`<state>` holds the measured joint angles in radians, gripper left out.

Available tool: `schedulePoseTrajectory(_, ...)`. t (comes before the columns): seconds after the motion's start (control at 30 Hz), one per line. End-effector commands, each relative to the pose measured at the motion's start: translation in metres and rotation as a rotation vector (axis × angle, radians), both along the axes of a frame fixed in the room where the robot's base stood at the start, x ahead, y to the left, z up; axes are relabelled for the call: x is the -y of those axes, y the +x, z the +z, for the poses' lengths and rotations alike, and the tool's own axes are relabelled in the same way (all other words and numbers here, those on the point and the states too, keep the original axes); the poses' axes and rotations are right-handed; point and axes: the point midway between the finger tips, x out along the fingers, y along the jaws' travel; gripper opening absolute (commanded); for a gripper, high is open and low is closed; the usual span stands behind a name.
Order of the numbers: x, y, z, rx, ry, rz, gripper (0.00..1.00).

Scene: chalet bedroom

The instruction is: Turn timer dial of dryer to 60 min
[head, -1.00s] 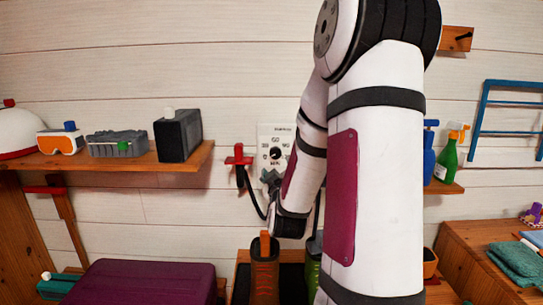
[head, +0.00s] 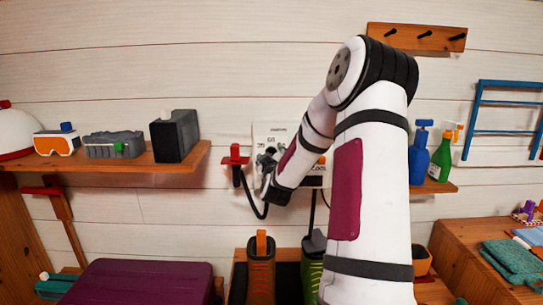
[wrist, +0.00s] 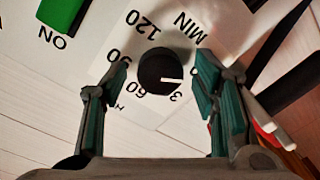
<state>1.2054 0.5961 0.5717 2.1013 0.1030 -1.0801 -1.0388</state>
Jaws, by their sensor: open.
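The dryer's white panel (head: 270,130) is on the back wall in the head view, and my gripper (head: 266,162) is in front of it, covering the dial there. In the wrist view the round black timer dial (wrist: 158,70) has a white pointer line toward the right. Printed marks 120, 90, 60 and a partly hidden 3 surround it, turned in the picture. The pointer is near the 3, away from 60. My gripper (wrist: 162,74) is open, with one teal-padded finger on each side of the dial. Gaps show between fingers and dial.
A green ON button (wrist: 62,14) is at the upper left of the wrist view. A red wall fixture (head: 235,157) with a black cable is left of the panel. Boots (head: 261,270) stand below. A shelf (head: 110,160) with goggles and boxes is at left.

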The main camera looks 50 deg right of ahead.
Motion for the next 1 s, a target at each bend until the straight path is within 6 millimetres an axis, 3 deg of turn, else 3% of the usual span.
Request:
schedulePoseTrajectory(0.07, -0.0001, 0.0, 0.0001, 0.0, 0.0, 0.0, 0.54)
schedulePoseTrajectory(0.1, -0.0002, -0.0001, 0.0001, 0.0, 0.0, 0.0, 0.5)
schedulePoseTrajectory(0.3, -0.0003, -0.0002, 0.0002, 0.0, 0.0, 0.0, 0.06)
schedulePoseTrajectory(0.67, -0.0009, 0.0011, 0.0004, 0.03, 0.021, 0.002, 0.06)
schedulePoseTrajectory(1.0, -0.0013, 0.002, -0.0006, 0.2, 0.165, 0.002, 0.06)
